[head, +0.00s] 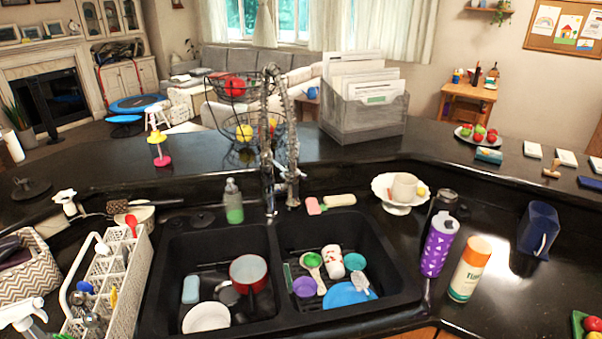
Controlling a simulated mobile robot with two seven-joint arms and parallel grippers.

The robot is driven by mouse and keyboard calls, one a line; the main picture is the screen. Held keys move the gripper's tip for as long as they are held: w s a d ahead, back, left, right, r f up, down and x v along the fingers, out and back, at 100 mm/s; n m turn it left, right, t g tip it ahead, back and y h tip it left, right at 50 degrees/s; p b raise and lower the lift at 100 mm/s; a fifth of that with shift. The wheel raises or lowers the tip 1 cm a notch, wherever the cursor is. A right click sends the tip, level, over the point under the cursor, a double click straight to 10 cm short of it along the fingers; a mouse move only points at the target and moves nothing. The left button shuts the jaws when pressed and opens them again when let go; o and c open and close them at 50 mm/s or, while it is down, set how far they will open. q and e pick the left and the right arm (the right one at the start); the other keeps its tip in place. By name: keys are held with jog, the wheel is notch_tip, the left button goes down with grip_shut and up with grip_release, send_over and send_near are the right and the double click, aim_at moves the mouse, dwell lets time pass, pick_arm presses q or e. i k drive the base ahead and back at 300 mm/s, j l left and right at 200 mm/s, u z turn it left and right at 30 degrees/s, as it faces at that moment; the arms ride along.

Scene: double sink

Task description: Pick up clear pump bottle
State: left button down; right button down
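A clear pump bottle (234,204) with green liquid in its lower part and a grey pump top stands upright behind the sink. It is to the left of the faucet (270,165), behind the left basin. Nothing covers it from the front. Neither of my grippers shows in the head view.
A white dish rack (107,290) stands left. A purple tumbler (438,246) and a white-orange bottle (470,268) stand right.

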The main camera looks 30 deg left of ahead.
aim_at(233, 204)
jog(key=u, duration=1.25)
